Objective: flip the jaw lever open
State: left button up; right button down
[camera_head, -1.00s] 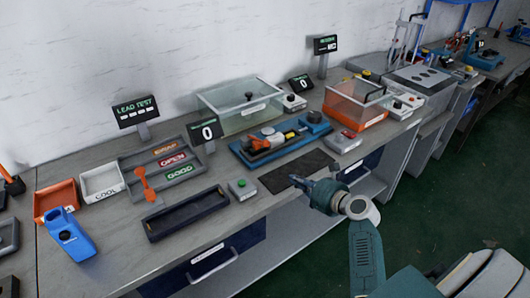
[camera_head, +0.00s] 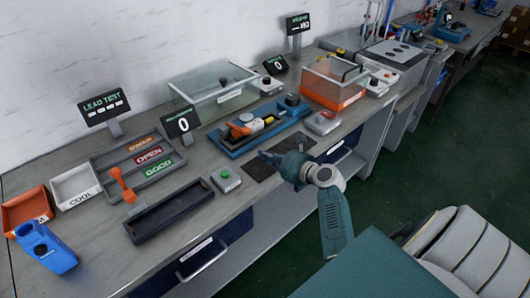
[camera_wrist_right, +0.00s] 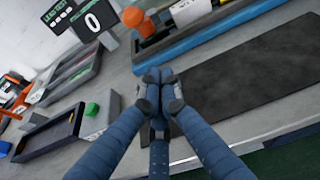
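The blue fixture (camera_head: 222,143) stands on the bench, carrying an orange part (camera_head: 239,131), a dark block and a round blue knob-topped part at its right end. In the right wrist view, the fixture's blue edge (camera_wrist_right: 205,38) crosses the top, with an orange knob-topped part (camera_wrist_right: 146,22) beside it. I cannot tell for certain which part is the jaw lever. My right gripper (camera_head: 264,155) is over the dark mat in front of the fixture, apart from it. In the wrist view its fingertips (camera_wrist_right: 159,80) are together, with nothing visible between them. My left gripper is out of view.
The dark mat (camera_head: 258,171) lies before the fixture. A red-button box (camera_head: 322,122) is to the right; clear bins stand behind.

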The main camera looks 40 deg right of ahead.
aim_at(237, 128)
jog(key=x, duration=0.7)
jog(key=shift+w+f, duration=0.1)
jog(key=shift+w, duration=0.1)
notch_tip(237, 128, up, 3)
jog(key=shift+d+f+p, duration=0.1)
jog(key=shift+p, duration=0.6)
jog(key=shift+s+r, duration=0.15)
jog(key=shift+r, duration=0.5)
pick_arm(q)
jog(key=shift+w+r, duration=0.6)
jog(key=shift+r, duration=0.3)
pick_arm(e)
jog(key=shift+f, duration=0.1)
pick_arm(q)
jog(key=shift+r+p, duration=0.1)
jog(key=shift+p, duration=0.2)
